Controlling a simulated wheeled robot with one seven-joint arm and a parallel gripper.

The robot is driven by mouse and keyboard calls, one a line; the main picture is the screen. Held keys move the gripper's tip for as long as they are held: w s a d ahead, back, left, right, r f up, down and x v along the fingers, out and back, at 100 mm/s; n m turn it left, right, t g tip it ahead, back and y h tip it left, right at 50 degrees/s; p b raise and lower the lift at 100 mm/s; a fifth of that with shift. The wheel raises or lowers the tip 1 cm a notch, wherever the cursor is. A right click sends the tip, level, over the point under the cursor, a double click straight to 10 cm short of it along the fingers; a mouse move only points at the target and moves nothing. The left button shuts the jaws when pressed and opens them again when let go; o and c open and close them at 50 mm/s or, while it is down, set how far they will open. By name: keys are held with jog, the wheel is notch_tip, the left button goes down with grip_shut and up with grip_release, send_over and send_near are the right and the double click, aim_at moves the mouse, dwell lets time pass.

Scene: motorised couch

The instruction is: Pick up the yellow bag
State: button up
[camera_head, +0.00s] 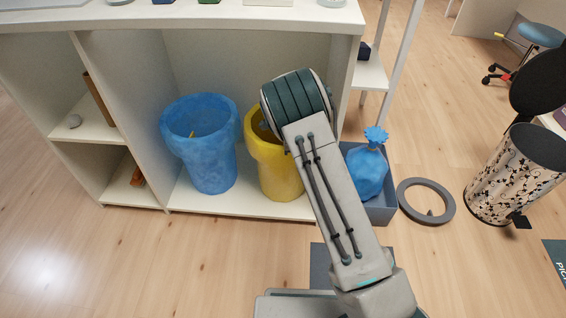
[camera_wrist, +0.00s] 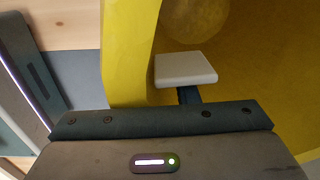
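The yellow bag (camera_head: 278,178) is an open, bin-shaped yellow thing standing in the low white shelf in the head view. My arm hides its right side and much of its rim. In the wrist view its yellow wall (camera_wrist: 128,50) runs down the left of centre, with the darker inside at the right. One pale fingertip of my gripper (camera_wrist: 186,69) shows at the inner side of this wall, touching it or very near. The other finger is hidden, so I cannot tell whether the wall is clamped. The head view hides my gripper behind my arm.
A blue bin-shaped container (camera_head: 203,145) stands left of the yellow one in the shelf (camera_head: 120,30). A tied blue bag (camera_head: 366,172) sits in a grey box (camera_head: 381,210) at the right. A grey ring (camera_head: 447,207) and a patterned bin (camera_head: 510,180) stand further right.

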grip_shut()
jog(key=shift+r, duration=0.1)
